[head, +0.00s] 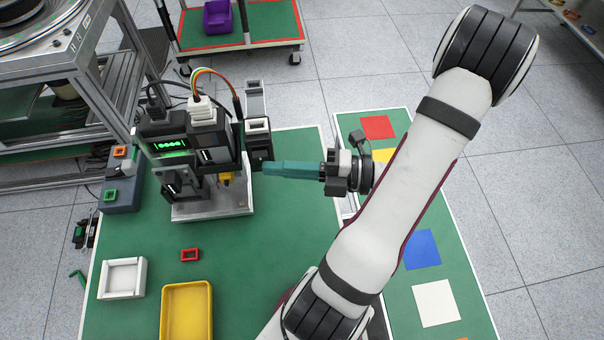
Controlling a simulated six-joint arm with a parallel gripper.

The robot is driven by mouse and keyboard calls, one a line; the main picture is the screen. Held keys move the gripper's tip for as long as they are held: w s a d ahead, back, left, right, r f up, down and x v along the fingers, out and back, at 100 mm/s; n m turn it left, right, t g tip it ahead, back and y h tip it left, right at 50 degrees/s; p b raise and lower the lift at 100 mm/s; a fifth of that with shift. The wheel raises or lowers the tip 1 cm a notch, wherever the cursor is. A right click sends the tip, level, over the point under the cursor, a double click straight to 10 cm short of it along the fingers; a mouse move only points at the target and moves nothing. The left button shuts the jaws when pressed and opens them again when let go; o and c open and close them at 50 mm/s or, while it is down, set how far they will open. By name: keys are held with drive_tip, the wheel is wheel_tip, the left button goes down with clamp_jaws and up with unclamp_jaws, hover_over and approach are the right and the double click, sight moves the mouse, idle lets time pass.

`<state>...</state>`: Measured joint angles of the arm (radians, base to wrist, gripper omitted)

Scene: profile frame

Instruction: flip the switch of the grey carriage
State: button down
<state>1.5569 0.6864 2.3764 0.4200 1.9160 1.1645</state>
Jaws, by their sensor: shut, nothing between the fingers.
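The device with a green lit display (170,145) stands on a metal base plate (235,200) on the green table. A dark grey block with a pale rim (257,124) is at its right side; it may be the grey carriage, but I cannot tell for sure. No switch can be made out clearly. My gripper (262,166) comes in from the right with its long teal fingers shut and nothing between them. Its tips are at the lower right side of this block. I cannot tell whether they touch it, and they partly hide that side.
Coloured cables and a white plug (201,105) rise from the device top. A control box with buttons (122,180) stands left. A white tray (123,278), a small red frame (190,255) and a yellow tray (187,312) lie in front. The green table between them is clear.

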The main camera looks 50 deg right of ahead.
drive_tip(key=s+d+f, duration=0.1)
drive_tip(key=s+d, duration=0.1)
drive_tip(key=s, duration=0.9)
drive_tip(key=shift+s+d+f, duration=0.15)
drive_tip(key=shift+d+f, duration=0.1)
drive_tip(key=shift+f, duration=0.1)
drive_tip(key=w+a+r+m+g+h, duration=0.1)
drive_tip(key=a+m+g+h, duration=0.1)
drive_tip(key=a+m+g, duration=0.3)
drive_tip(key=w+a+r+m+g+h, duration=0.2)
drive_tip(key=a+m+g, duration=0.3)
drive_tip(key=a+m, duration=0.4)
drive_tip(key=w+a+r+m+g+h, duration=0.1)
drive_tip(key=a+m+g+h, duration=0.2)
drive_tip(key=m, duration=1.1)
drive_tip(key=a+g, duration=0.2)
drive_tip(key=a, duration=0.1)
drive_tip(key=shift+w+a+r, duration=0.3)
drive_tip(key=shift+a+r, duration=0.05)
drive_tip(key=shift+a, duration=0.05)
